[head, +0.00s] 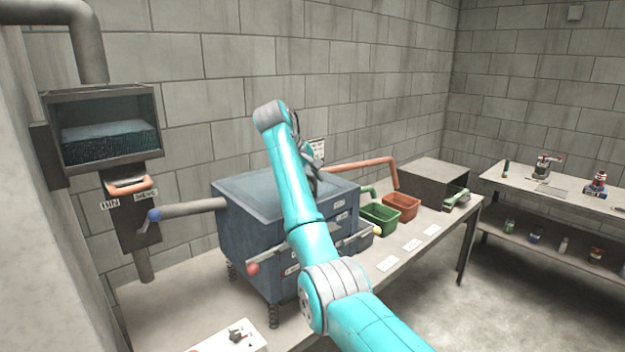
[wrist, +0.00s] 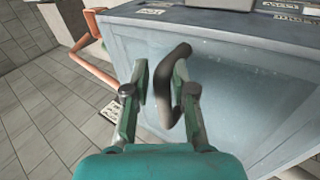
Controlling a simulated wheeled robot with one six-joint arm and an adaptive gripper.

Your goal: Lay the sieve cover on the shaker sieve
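The shaker sieve (head: 262,235) is a blue-grey box on springs on the bench. A flat blue-grey panel, apparently the sieve cover (head: 245,188), lies over its top; I cannot tell whether it sits fully flush. In the wrist view the cover (wrist: 240,85) fills the right side, with a dark curved handle (wrist: 170,85) standing up from it. My gripper (head: 313,180) is over the right part of the box. In the wrist view my gripper (wrist: 164,92) has its fingers apart, with the handle between them, nearer the right finger, and a gap at the left finger.
An orange pipe (head: 360,164) leaves the box at the right. Green (head: 380,217) and orange (head: 401,206) bins stand beside it on the bench. A glass-fronted hopper (head: 108,130) hangs at the left. A lever with a red knob (head: 253,268) sticks out in front.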

